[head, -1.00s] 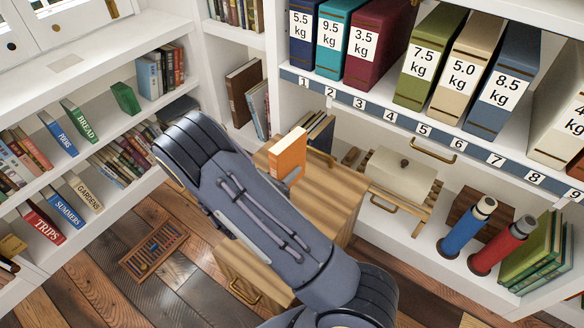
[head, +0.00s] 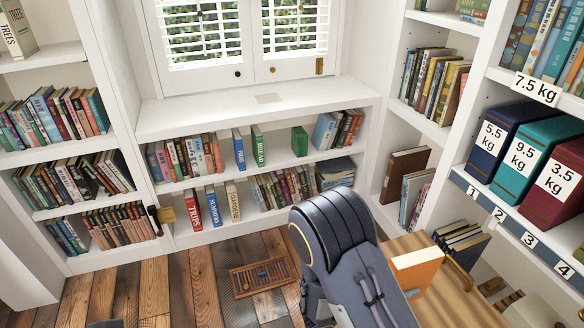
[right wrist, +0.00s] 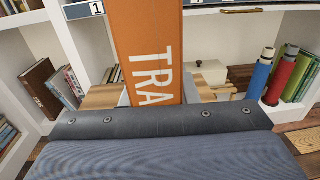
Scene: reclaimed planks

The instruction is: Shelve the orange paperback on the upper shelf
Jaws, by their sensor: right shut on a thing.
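The orange paperback (head: 418,270) stands upright above a wooden surface at the lower right of the head view. In the right wrist view the orange paperback (right wrist: 150,55) shows its cover with the white letters "TRA". My right gripper (right wrist: 157,96) is shut on its lower part; my arm hides most of the gripper in the head view. The upper shelf (head: 277,168) of the low bookcase under the window holds books at the left, upright POEMS (head: 239,150) and BREAD (head: 258,146), a green block (head: 299,141) and more books at the right. My left gripper is not in view.
The lower shelf holds TRIPS (head: 193,210), SUMMERS (head: 214,206) and GARDENS (head: 233,201). A wooden cabinet (head: 450,306) stands at the lower right. Weight-labelled binders (head: 495,142) fill the right shelf. Bare shelf shows between BREAD and the green block.

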